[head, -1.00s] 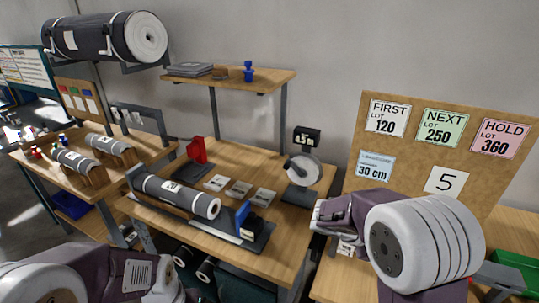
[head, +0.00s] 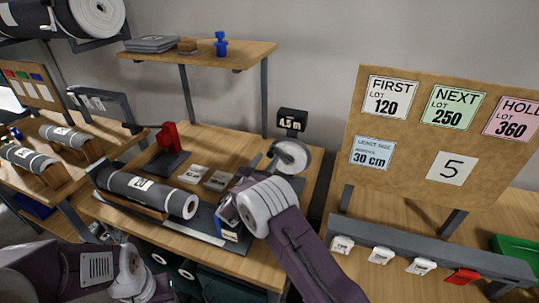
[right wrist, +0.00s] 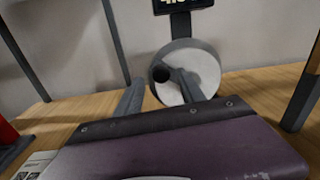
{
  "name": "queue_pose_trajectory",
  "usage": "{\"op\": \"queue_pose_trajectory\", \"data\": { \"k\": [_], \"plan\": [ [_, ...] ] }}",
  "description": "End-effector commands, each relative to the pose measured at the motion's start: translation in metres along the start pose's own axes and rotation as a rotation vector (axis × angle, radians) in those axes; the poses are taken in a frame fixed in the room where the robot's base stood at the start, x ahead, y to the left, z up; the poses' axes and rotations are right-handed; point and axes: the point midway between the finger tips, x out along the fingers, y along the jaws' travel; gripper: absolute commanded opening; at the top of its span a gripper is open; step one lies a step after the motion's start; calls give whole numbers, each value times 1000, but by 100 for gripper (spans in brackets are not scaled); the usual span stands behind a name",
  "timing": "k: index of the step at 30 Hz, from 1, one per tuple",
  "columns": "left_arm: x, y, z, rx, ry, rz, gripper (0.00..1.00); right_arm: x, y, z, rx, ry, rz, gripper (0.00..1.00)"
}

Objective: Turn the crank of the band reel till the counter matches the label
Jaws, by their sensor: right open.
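The band reel, a white disc (head: 293,154), stands at the right end of the middle bench and also shows in the right wrist view (right wrist: 203,66). Its black crank knob (right wrist: 160,74) is on the left of the disc face. The black counter (head: 292,120) above it seems to read 4.5 m, in small digits; the right wrist view cuts it off.
A grey roll (head: 145,190) lies on the bench, left of my right arm. A red stop (head: 168,137) stands behind it. A shelf (head: 195,50) hangs above. The pinboard (head: 400,190) and a hook rail (head: 430,256) are to the right.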

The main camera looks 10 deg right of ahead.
Motion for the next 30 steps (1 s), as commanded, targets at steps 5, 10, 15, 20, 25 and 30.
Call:
{"op": "queue_pose_trajectory", "data": {
  "k": [5, 10, 15, 20, 25, 30],
  "plan": [
    [-3, 0, 0, 0, 0, 0, 46, 26, -1, 1, 1, -1, -2, 46],
    [-3, 0, 0, 0, 0, 0, 46, 33, 0, 0, -1, 1, 0, 46],
    [-3, 0, 0, 0, 0, 0, 46, 33, 0, 0, 0, 0, 0, 43],
    [-3, 0, 0, 0, 0, 0, 46, 32, 0, 0, 0, 0, -1, 0],
    [-3, 0, 0, 0, 0, 0, 46, 32, 0, 0, 0, 0, -1, 0],
    [-3, 0, 0, 0, 0, 0, 46, 32, 0, 0, 0, 0, -1, 0]
  ]
}}
